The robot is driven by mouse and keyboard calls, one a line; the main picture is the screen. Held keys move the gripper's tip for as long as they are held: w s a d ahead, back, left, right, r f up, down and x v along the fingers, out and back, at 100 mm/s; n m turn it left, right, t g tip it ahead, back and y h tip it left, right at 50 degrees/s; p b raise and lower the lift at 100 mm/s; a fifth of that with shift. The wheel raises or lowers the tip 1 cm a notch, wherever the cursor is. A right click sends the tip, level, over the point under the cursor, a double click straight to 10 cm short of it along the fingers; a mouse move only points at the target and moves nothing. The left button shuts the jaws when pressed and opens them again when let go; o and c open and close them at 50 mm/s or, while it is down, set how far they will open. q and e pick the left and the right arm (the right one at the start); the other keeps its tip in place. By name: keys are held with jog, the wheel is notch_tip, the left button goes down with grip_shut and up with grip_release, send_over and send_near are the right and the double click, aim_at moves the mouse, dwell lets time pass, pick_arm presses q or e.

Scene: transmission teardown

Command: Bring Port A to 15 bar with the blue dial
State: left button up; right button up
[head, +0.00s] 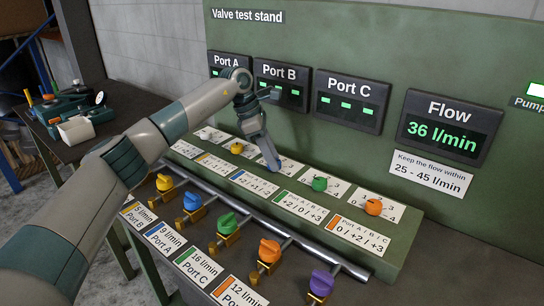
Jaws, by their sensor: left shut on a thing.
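My left gripper (271,163) is shut at the dial place between the yellow and green dials on the sloped panel. The blue dial itself is hidden by the fingers, so its setting cannot be read. A card with a blue mark (254,182) lies just in front of it. The Port A display (228,62) is on the green stand, partly covered by my arm; it shows green marks and no readable number. My right gripper is not in view.
Other dials on the panel are white (206,135), yellow (237,148), green (319,184) and orange (373,207). Several coloured valve knobs, including a blue one (192,201), line the pipe in front. The Flow display (446,131) reads 36 l/min; its label says 25 - 45.

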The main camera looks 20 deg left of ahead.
pick_arm(q)
jog(key=shift+w+r+m, duration=0.1)
jog(key=shift+m, duration=0.6)
jog(key=shift+m+g, duration=0.5)
jog(key=shift+m, duration=0.2)
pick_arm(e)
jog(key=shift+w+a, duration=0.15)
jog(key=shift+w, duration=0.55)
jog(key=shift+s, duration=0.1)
pick_arm(q)
jog(key=o, duration=1)
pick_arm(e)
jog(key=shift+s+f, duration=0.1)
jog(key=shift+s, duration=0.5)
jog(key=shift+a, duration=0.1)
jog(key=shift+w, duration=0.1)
